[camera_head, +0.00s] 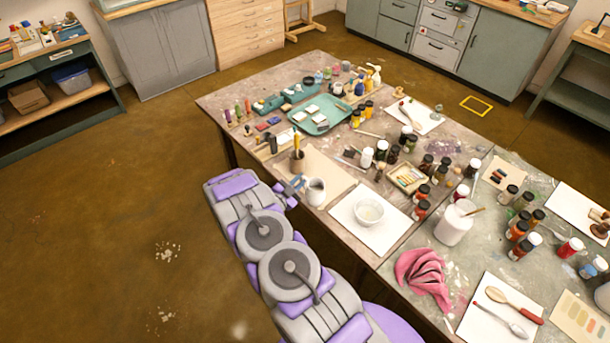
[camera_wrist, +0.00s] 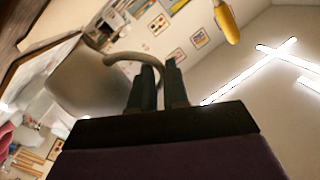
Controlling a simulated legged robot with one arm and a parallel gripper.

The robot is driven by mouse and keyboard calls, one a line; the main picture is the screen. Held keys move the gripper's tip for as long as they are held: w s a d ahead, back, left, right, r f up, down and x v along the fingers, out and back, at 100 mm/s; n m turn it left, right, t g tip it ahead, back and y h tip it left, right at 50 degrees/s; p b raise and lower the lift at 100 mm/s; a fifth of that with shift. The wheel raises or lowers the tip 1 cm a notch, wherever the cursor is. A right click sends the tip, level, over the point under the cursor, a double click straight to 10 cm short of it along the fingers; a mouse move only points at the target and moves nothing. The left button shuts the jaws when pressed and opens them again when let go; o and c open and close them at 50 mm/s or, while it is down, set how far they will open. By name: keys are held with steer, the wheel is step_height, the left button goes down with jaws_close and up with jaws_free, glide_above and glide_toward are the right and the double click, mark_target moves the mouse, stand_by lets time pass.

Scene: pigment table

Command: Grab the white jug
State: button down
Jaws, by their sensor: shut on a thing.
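The white jug (camera_head: 316,192) is a small pale jug at the near left edge of the table, beside a brown board. My gripper (camera_head: 294,186) reaches it from the left side. In the wrist view the jug (camera_wrist: 90,85) fills the left part, with its curved handle (camera_wrist: 122,58) running to the fingers. My gripper (camera_wrist: 160,85) is shut on that handle, with the two dark fingers close together. The jug's base is hard to make out, so I cannot tell whether it touches the table.
A brown pot with a yellow-handled tool (camera_head: 297,160) stands just behind the jug. A white bowl (camera_head: 369,212) on white paper (camera_head: 352,232) is to its right. A white tub (camera_head: 455,224) and a pink cloth (camera_head: 422,272) lie further right. The floor left of the table is clear.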

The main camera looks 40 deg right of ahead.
steer(key=v, duration=0.9)
steer(key=shift+r+p, duration=0.35)
steer(key=shift+r, duration=0.15)
steer(key=shift+a, duration=0.1)
